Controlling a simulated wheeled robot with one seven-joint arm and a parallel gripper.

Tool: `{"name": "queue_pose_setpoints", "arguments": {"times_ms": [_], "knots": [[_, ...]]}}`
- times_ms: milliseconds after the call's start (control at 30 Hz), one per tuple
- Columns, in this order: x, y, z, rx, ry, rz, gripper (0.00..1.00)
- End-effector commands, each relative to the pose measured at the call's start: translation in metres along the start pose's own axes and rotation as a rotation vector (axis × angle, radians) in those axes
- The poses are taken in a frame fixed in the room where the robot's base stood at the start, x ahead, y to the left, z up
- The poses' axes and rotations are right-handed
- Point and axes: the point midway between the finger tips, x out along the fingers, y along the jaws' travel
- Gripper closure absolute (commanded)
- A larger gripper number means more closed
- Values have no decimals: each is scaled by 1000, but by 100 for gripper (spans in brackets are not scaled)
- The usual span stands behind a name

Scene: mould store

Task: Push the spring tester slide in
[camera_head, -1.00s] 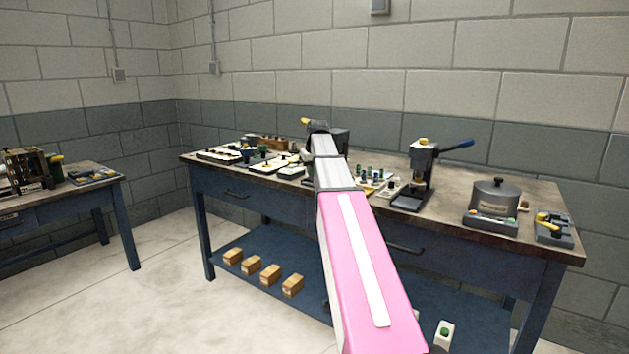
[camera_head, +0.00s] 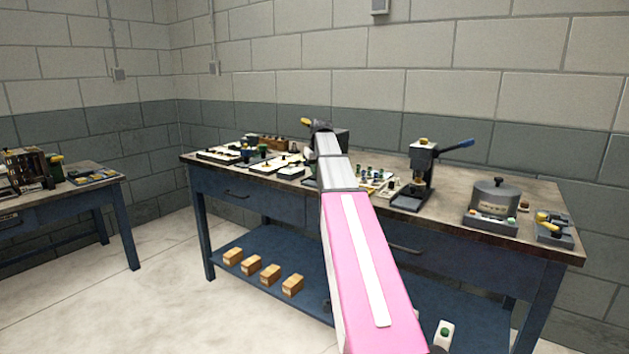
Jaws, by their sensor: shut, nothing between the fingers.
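My arm reaches from the lower right toward the middle of the workbench. My gripper (camera_head: 320,127) is at the dark far end of the arm, seen from behind and small; it is shut and empty. Just beyond it stands a dark device (camera_head: 342,139), mostly covered by my arm, with a yellow-tipped handle (camera_head: 305,121) showing at its left. This may be the spring tester, but I cannot tell for sure. Its slide is hidden, and I cannot tell whether my gripper touches it.
On the workbench (camera_head: 465,205), a press with a blue lever (camera_head: 424,170) stands right of my arm. A round lidded pot (camera_head: 494,195) and a yellow-handled fixture (camera_head: 553,227) stand farther right. White trays (camera_head: 218,155) lie left. Wooden blocks (camera_head: 270,273) sit on the lower shelf.

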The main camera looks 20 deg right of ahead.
Motion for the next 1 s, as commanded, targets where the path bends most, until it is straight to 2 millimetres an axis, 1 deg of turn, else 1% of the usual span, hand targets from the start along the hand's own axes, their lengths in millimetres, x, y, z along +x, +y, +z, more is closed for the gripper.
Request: {"name": "queue_pose_setpoints", "arguments": {"times_ms": [300,767,1000], "knots": [[2,12,-7,0,0,1,100],[2,14,-8,0,0,1,100],[4,22,-13,1,0,1,100]]}}
